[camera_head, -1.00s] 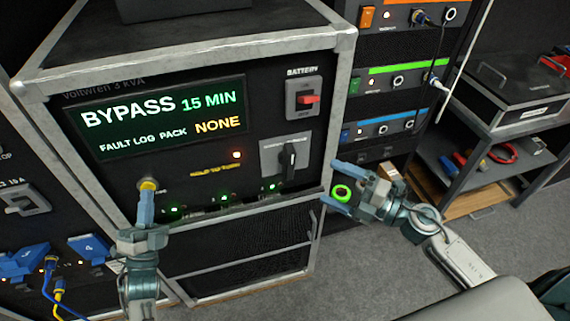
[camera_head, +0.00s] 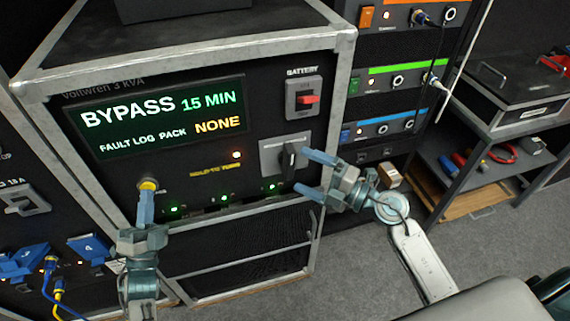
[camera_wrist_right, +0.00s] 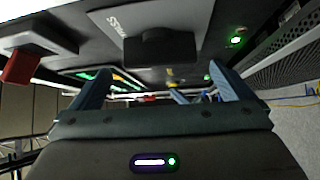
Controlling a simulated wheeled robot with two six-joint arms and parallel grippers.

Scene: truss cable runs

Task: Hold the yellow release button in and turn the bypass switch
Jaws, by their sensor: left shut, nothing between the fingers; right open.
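The yellow release button (camera_head: 148,184) is at the lower left of the black front panel. My left gripper (camera_head: 146,194) is shut, with its fingertips at the button; I cannot tell how far the button is pressed. The bypass switch (camera_head: 289,158) is a black knob on a grey plate (camera_head: 269,158), its handle standing about upright. My right gripper (camera_head: 308,172) is open just right of the knob, one finger above the other. In the right wrist view the knob (camera_wrist_right: 158,48) shows ahead, between the spread fingers (camera_wrist_right: 160,88) and apart from them.
The panel screen (camera_head: 160,117) reads BYPASS 15 MIN, FAULT LOG PACK NONE. A red battery switch (camera_head: 308,99) sits above the bypass switch. Small green lights line the lower panel edge. A rack (camera_head: 395,90) stands at right, with a shelf unit (camera_head: 500,150) beyond it.

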